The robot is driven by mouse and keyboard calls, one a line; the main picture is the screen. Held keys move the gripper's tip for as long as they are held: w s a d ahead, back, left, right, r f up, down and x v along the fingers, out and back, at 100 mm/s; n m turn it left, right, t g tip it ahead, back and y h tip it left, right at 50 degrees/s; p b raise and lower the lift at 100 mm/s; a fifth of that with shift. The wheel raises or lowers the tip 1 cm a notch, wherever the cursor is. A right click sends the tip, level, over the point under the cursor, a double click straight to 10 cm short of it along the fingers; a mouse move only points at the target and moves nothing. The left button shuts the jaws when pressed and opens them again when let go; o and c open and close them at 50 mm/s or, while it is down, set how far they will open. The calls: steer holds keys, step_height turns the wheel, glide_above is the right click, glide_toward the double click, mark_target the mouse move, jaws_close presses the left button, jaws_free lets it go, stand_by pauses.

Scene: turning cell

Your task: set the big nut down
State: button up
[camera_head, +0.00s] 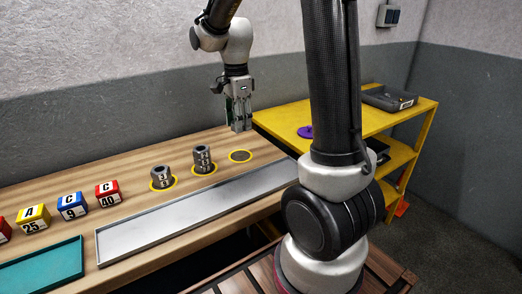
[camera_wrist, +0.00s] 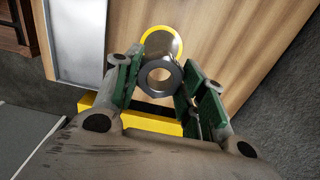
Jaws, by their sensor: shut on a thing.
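My gripper (camera_head: 240,126) is raised above the back right of the wooden bench. In the wrist view, its green-padded fingers (camera_wrist: 158,85) are shut on the big nut (camera_wrist: 160,77), a grey metal piece with a round hole. Beyond the nut in that view is a yellow ring (camera_wrist: 163,29), partly covered by it. In the head view, the rightmost yellow-ringed spot (camera_head: 241,156) is bare and lies below the gripper, with a visible gap between them. The nut is hard to make out between the fingers there.
Grey metal stacks stand on the middle ringed spot (camera_head: 203,158) and the left one (camera_head: 162,177). A long metal tray (camera_head: 190,208) runs along the front. Lettered blocks (camera_head: 72,205) and a teal tray (camera_head: 40,268) are left. A yellow shelf (camera_head: 285,118) stands right.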

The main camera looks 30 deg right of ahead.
mark_target(240, 156)
step_height(240, 156, down, 10)
steer(key=shift+r, duration=0.2)
steer(key=shift+f, duration=0.15)
steer(key=o, duration=1.1)
steer(key=shift+o, duration=0.2)
